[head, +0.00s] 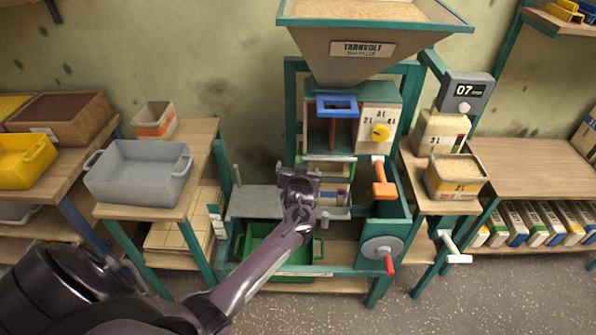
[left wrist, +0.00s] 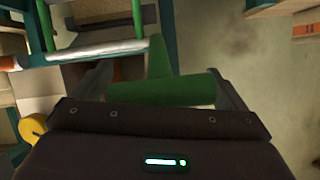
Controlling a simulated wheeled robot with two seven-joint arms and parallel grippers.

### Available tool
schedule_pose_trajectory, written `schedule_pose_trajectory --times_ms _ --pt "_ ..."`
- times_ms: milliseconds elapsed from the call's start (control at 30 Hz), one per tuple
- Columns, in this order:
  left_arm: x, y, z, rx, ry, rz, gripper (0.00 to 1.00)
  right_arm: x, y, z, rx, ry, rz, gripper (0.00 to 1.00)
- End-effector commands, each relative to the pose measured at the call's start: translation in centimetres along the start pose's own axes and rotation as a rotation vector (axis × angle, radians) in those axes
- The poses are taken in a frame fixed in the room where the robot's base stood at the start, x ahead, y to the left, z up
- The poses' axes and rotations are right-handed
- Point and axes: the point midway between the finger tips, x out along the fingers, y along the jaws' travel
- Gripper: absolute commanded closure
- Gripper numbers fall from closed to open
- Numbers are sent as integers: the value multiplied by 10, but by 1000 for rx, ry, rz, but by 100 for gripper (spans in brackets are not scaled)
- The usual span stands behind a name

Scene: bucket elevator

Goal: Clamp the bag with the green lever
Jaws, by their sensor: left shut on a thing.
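The green lever (left wrist: 185,90) lies between the fingers of my left gripper in the left wrist view. My left gripper (head: 299,178) is shut on its thick handle, in front of the filling machine in the head view. There the gripper hides most of the lever. A pale clamp bar with green ends (head: 329,159) runs across under the machine's spout; a pale bar also shows in the left wrist view (left wrist: 95,53). A bag with blue and orange markings (head: 337,192) appears partly behind the gripper, and I cannot tell how its top sits at the bar. My right gripper is not in view.
An orange-handled lever (head: 384,182) and a crank wheel (head: 382,250) stand right of my gripper. A green crate (head: 262,245) sits below. A grey bin (head: 139,174) is on the left table. The hopper (head: 368,45) hangs above.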

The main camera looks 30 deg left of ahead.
Motion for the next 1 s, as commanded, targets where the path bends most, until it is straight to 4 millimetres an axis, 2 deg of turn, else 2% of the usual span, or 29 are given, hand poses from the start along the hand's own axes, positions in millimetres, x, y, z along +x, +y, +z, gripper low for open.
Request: schedule_pose_trajectory --times_ms 67,100,133,467,800,1000 --pt "0 0 -5 -13 9 -1 47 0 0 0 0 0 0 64" --pt "0 0 -5 -13 9 -1 5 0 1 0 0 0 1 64" --pt "0 0 -5 -13 9 -1 1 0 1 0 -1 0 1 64" --pt "-5 0 -2 -6 5 0 0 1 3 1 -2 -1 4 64" --pt "-52 1 0 -9 5 1 0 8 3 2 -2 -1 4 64" --pt "-74 1 -2 -10 6 0 0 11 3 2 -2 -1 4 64"
